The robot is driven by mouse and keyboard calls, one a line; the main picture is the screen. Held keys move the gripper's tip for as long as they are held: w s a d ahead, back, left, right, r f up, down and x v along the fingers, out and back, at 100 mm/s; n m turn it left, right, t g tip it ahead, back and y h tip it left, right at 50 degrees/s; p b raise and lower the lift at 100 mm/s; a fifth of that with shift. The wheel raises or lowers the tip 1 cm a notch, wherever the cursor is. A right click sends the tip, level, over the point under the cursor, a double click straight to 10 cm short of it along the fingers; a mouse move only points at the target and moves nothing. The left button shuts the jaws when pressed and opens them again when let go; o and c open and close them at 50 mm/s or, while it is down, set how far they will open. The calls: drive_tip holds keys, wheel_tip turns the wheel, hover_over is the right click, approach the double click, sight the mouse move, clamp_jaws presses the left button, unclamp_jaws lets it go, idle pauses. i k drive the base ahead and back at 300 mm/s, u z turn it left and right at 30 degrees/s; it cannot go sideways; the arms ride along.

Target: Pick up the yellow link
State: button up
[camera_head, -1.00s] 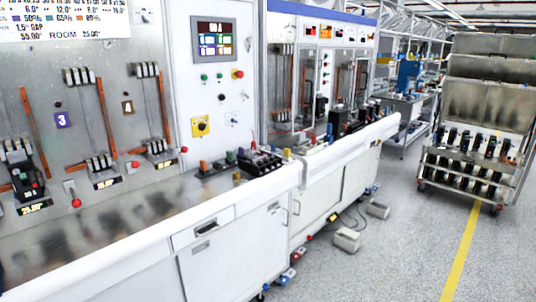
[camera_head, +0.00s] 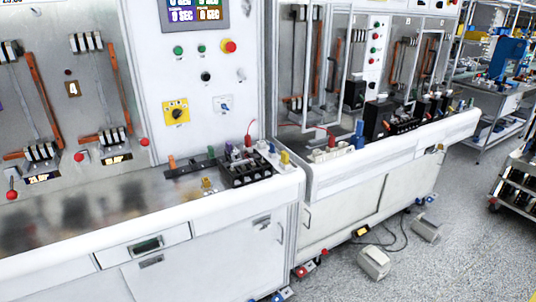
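A small upright yellow piece (camera_head: 285,158) stands at the right end of a black terminal block (camera_head: 248,172) on the near bench top. A second, gold-yellow piece (camera_head: 207,185) lies low on the bench just left of the block. Both are small, and I cannot tell for sure which is the yellow link. Red, purple, green and blue pieces stand around the block, and an orange piece (camera_head: 172,162) is on a dark strip to its left. My gripper is not in view.
The near bench (camera_head: 75,235) has a raised white front edge. A panel with a yellow rotary switch (camera_head: 176,112) rises behind it. A second bench (camera_head: 370,165) continues to the right. Grey boxes (camera_head: 373,262) and cables lie on the floor, with a cart (camera_head: 515,185) at the right.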

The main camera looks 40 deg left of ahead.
sight(285, 156)
drive_tip(key=u, duration=0.5)
drive_tip(key=i, duration=0.95)
drive_tip(key=u, duration=1.7)
drive_tip(key=i, duration=0.8)
drive_tip(key=u, duration=0.85)
